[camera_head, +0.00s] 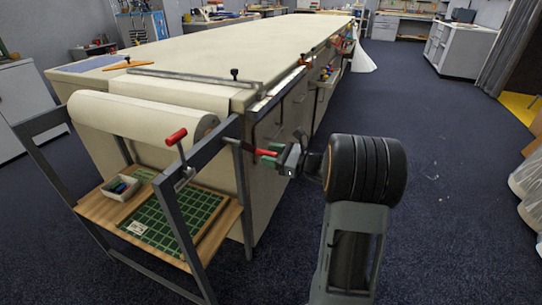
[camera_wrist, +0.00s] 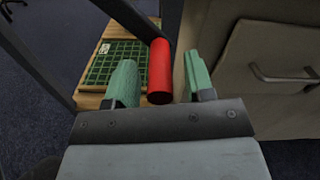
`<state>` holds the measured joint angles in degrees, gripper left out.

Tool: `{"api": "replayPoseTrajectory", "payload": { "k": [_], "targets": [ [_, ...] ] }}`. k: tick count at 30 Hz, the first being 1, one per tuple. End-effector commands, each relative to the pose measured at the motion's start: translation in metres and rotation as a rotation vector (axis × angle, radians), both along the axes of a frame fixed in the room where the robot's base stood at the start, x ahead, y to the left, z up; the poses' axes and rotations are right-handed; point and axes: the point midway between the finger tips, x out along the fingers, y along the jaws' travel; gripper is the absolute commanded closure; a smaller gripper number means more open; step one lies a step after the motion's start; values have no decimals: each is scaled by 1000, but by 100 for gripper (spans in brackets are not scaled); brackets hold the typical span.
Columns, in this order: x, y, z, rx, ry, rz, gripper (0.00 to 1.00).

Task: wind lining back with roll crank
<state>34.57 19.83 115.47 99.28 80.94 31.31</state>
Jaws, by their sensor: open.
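A cream roll of lining (camera_head: 140,118) lies across a grey frame at the near end of the table. A red handle (camera_head: 264,153) on a dark arm sticks out from the frame's right side. My gripper (camera_head: 272,152) is at that handle, with its green fingers open. In the wrist view the red handle (camera_wrist: 160,72) lies between the fingers, with a visible gap on each side. A second red handle (camera_head: 176,137) stands on a metal rod at the frame's front rail. I cannot tell for sure which handle is the roll crank.
The frame's wooden shelf (camera_head: 98,206) holds a green cutting mat (camera_head: 172,222) and a white tray (camera_head: 121,188). The long cloth table (camera_head: 240,45) runs away behind, with drawers (camera_wrist: 285,70) close on my gripper's right.

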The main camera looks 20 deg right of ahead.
Motion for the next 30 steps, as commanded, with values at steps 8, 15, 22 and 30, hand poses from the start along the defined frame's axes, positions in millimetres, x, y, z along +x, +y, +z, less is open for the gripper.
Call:
{"api": "replayPoseTrajectory", "payload": {
  "k": [8,15,22,30],
  "targets": [
    [0,0,0,0,0,1,75],
    [0,0,0,0,0,1,98],
    [0,0,0,0,0,1,100],
    [2,-2,2,-30,-28,1,100]
  ]
}}
